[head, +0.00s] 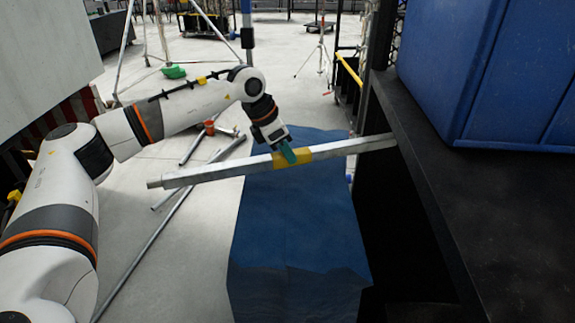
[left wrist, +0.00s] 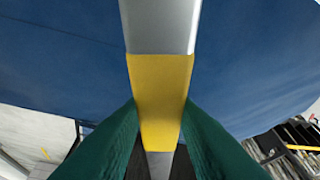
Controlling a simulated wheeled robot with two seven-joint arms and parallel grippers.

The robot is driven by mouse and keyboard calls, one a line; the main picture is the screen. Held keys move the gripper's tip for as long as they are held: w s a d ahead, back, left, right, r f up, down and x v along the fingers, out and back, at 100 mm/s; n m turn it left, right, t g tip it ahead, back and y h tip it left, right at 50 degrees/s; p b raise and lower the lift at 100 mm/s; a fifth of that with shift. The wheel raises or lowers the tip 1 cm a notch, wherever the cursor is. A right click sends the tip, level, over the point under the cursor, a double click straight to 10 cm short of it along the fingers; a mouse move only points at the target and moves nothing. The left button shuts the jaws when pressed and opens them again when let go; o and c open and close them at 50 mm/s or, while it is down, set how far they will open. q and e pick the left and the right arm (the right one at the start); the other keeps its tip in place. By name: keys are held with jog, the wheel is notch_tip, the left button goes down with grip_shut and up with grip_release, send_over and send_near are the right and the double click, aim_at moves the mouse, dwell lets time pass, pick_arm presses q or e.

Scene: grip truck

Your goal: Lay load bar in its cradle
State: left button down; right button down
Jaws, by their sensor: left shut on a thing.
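The load bar (head: 225,170) is a long grey metal bar with a yellow band near its middle. My left gripper (head: 287,153) is shut on it at the yellow band, holding it roughly level above the floor and the blue sheet. In the left wrist view the green fingers of the left gripper (left wrist: 160,108) press both sides of the yellow band on the load bar (left wrist: 160,28). The bar's right end reaches the edge of the black deck; I cannot tell if they touch. I cannot make out a cradle. My right gripper is not in view.
A blue sheet (head: 295,240) lies below the bar. A black deck (head: 490,210) with a blue crate (head: 490,70) stands on the right. Loose metal poles (head: 165,230) lie on the floor at left. Tripod stands are farther back.

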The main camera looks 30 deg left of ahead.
aim_at(286, 164)
pick_arm(q)
jog(key=shift+f, duration=1.85)
jog(key=shift+f, duration=0.1)
jog(key=c, duration=1.1)
grip_release()
